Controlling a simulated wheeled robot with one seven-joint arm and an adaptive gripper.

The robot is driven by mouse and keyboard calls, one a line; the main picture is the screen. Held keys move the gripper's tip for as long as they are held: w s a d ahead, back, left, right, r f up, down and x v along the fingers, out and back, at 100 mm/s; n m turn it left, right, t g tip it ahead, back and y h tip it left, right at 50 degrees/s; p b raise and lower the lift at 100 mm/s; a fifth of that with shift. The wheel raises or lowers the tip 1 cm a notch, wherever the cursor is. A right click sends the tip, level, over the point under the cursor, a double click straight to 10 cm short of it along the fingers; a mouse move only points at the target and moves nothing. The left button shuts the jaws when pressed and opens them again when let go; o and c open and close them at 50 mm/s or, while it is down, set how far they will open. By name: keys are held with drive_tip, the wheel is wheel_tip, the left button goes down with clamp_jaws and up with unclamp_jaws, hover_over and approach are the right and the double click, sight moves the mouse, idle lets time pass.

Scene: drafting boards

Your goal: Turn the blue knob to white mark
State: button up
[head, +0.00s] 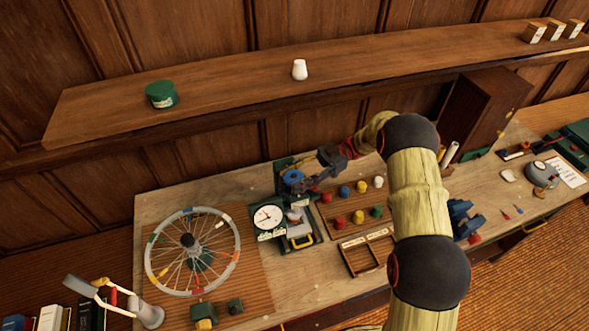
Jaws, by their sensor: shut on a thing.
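The blue knob (292,175) sits at the top of a dark green device against the back of the bench, above and behind a white round dial (268,217). My gripper (304,183) reaches in from the right and is shut on the blue knob. Its fingers cover part of the knob's right and near side. The white mark cannot be made out at this size, so I cannot tell which way the knob points relative to it.
Several coloured knobs stand on a wooden board (327,219) just right of the device. A shelf (225,98) runs above, with a green tin (161,94) and white jar (299,69). An open wooden tray (362,268) lies in front.

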drive_tip(key=shift+w+a+r+n+g+h+p, duration=0.1)
drive_tip(key=shift+r+n+g+h+p, duration=0.25)
drive_tip(key=shift+p, duration=1.6)
drive_tip(key=shift+r+n+g+h+p, duration=0.1)
drive_tip(key=shift+n+g+h+p, duration=0.45)
drive_tip(key=shift+p, duration=1.35)
drive_tip(key=g+p, duration=0.1)
drive_tip(key=p, duration=0.2)
drive_tip(key=shift+f+n, duration=0.25)
drive_tip(key=shift+n, duration=0.05)
drive_tip(key=o, duration=1.2)
drive_tip(key=shift+f, duration=0.15)
drive_tip(key=shift+c, duration=0.2)
drive_tip(key=b, duration=0.3)
drive_tip(key=shift+f+t+b, duration=0.3)
drive_tip(key=m+t+y+b, duration=0.1)
drive_tip(key=m+t+b, duration=0.1)
drive_tip(key=b, duration=0.7)
drive_tip(key=shift+y, duration=0.4)
drive_tip(key=m+t+b, duration=0.1)
drive_tip(key=t+b, duration=0.1)
drive_tip(key=b, duration=0.3)
drive_tip(key=shift+m+y, duration=0.4)
